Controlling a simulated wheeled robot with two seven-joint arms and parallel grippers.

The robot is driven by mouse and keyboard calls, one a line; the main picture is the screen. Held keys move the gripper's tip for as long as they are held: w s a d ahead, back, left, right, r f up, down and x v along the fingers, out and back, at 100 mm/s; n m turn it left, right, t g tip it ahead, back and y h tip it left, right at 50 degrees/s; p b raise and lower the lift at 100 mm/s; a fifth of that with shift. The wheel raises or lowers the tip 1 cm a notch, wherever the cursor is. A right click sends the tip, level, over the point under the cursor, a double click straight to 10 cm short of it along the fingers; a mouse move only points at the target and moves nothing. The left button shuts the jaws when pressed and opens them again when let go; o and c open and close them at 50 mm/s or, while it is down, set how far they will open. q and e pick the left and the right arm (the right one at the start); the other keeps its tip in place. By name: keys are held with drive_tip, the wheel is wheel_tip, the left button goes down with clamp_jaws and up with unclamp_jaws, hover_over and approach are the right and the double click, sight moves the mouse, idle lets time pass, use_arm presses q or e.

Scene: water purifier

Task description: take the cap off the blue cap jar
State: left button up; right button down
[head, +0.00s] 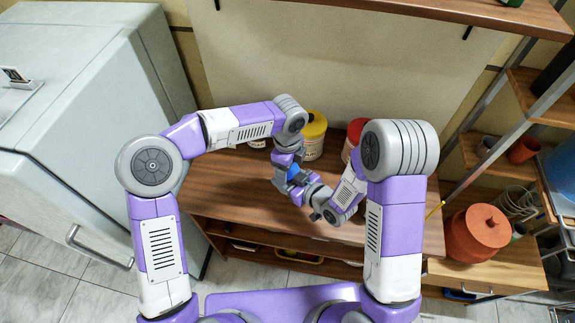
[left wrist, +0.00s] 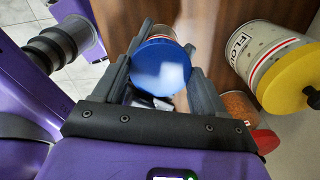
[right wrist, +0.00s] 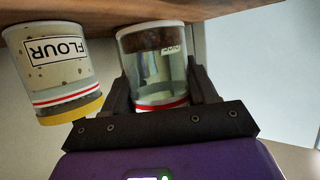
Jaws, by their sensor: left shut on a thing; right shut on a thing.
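The blue cap (left wrist: 162,66) lies between the fingers of my left gripper (left wrist: 163,80), which is shut on it. My right gripper (right wrist: 160,88) is shut around a see-through jar body (right wrist: 157,68) with dark contents, a small label and a red stripe. It looks like the blue cap jar. Its cap end is hidden behind my right gripper, so I cannot tell whether the cap is seated. In the head view, a bit of blue (head: 293,172) shows where both my grippers meet above the table.
A flour jar with a yellow lid (head: 313,133) stands at the back of the wooden table (head: 215,185). A red-lidded jar (head: 352,140) is partly behind my right arm. A shelf rack with an orange pot (head: 475,235) is on the right. A grey-green cabinet (head: 75,130) is on the left.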

use_arm(q)
drive_tip(key=o, duration=1.2)
drive_tip(key=shift+c, duration=0.2)
